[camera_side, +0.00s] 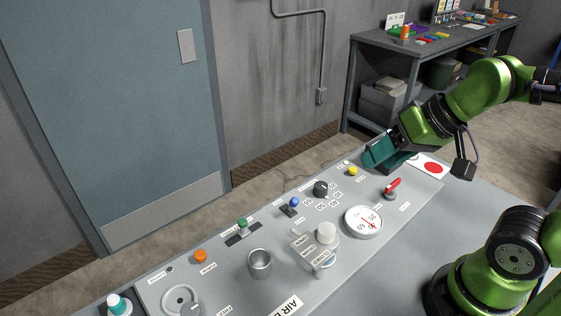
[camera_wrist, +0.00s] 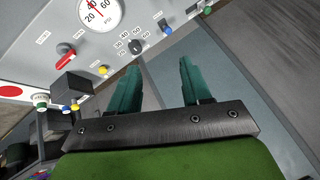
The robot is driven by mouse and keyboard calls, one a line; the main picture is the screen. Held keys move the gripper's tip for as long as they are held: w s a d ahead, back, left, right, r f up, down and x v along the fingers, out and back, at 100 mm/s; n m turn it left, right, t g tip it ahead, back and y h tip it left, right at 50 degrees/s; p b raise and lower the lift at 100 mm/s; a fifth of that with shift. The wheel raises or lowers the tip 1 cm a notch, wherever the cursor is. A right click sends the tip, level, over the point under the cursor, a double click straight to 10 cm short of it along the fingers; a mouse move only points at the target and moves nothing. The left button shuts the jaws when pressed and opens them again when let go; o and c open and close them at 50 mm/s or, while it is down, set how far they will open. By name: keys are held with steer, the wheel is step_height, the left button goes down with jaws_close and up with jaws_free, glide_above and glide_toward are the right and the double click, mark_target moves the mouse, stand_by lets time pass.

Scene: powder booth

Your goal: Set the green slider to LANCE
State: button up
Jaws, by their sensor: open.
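The green slider (camera_side: 242,223) stands in a short dark slot on the sloping grey panel, left of the blue-knobbed switch in the side view. The labels beside it are too small to read, so I cannot tell which one it is set to. My gripper (camera_side: 378,152) is above the far right end of the panel, well away from the slider. In the wrist view my gripper (camera_wrist: 158,72) shows two teal fingers spread apart with nothing between them.
The panel also carries an orange button (camera_side: 200,256), a metal cup (camera_side: 260,263), a blue switch (camera_side: 294,202), a black dial (camera_side: 321,188), a pressure gauge (camera_side: 363,221), a yellow button (camera_side: 352,171) and a red lever (camera_side: 392,186). A workbench (camera_side: 385,43) stands behind.

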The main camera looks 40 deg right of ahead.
steer(key=w+a+f+n+g, duration=0.1)
steer(key=w+a+n+g, duration=0.3)
steer(key=w+a, duration=0.55)
steer(key=n+g+h, duration=0.2)
steer(key=n+g, duration=0.1)
glide_above(242, 221)
steer(key=shift+f, duration=1.35)
step_height(242, 221, down, 16)
steer(key=shift+f, duration=0.25)
jaws_close()
